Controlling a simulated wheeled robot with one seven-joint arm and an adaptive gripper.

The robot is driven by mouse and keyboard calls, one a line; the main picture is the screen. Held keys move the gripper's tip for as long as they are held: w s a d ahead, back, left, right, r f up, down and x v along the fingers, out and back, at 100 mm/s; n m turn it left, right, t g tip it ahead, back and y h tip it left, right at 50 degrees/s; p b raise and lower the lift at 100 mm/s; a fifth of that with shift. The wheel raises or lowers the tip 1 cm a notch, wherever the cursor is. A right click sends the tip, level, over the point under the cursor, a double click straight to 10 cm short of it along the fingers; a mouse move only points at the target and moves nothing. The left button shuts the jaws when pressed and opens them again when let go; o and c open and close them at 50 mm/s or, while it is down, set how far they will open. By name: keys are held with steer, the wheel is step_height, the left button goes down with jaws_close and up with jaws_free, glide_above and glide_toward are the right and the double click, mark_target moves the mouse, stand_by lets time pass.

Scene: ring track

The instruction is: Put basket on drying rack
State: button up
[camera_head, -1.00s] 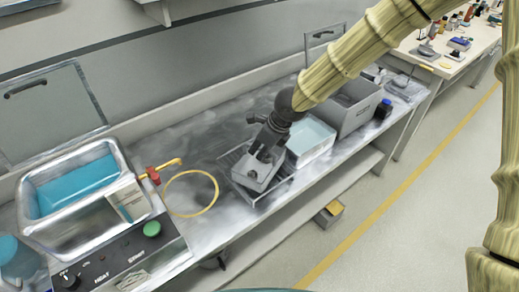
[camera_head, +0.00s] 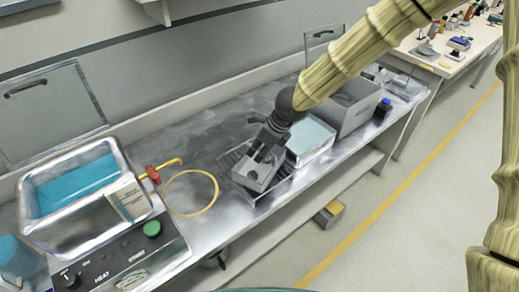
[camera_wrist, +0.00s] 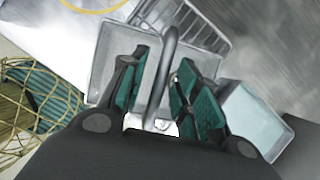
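The basket (camera_head: 262,172) is a small grey box with a tall looped handle. It is at the drying rack, a wire frame (camera_head: 277,190) on the metal bench, and looks slightly tilted. I cannot tell whether its base rests fully on the rack. In the wrist view the basket (camera_wrist: 108,68) lies below my fingers, with the rack's wires (camera_wrist: 205,35) beside it. My gripper (camera_wrist: 163,75) has teal-padded fingers on either side of the handle (camera_wrist: 168,50), with a visible gap between the pads; it looks open. In the head view my gripper (camera_head: 267,147) is over the basket.
A water-filled white tub (camera_head: 312,140) stands right beside the rack, with a grey bin (camera_head: 355,108) beyond it. A yellow ring (camera_head: 190,193) lies to the left, near a blue-filled heated bath (camera_head: 80,185). A dark bottle (camera_head: 383,108) stands near the bench's edge.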

steer(key=v, duration=1.1)
steer(key=shift+r, duration=0.35)
steer(key=shift+s+d, duration=0.1)
steer(key=shift+s, duration=0.1)
